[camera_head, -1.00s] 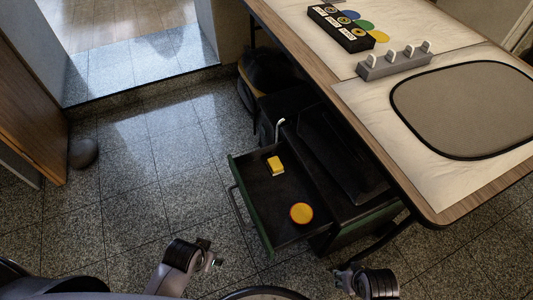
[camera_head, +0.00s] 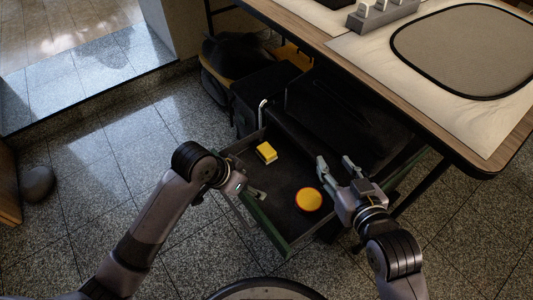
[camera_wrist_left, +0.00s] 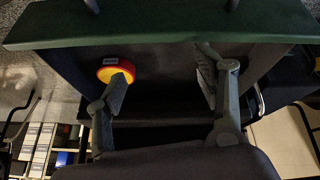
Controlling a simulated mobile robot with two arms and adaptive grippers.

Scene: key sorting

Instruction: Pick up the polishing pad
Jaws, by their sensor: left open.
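A yellow block with a pale edge (camera_head: 266,152), which looks like the polishing pad, lies in the open drawer (camera_head: 270,218) near its far left corner. I do not make it out in the left wrist view. A round yellow-topped, red-sided item (camera_head: 308,199) lies nearer the drawer's right end; it also shows in the left wrist view (camera_wrist_left: 115,72), with a small white label on its side. My left gripper (camera_head: 248,191) is open and empty by the drawer's front edge, below the block in the picture. My right gripper (camera_head: 336,164) is open and empty over the drawer's right part.
The drawer's green front (camera_wrist_left: 160,24) crosses the left wrist view. A wooden-edged table (camera_head: 408,92) overhangs at the right, with a grey mat (camera_head: 470,45) on it. The tiled floor at left is mostly clear, apart from a grey rounded object (camera_head: 37,183).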

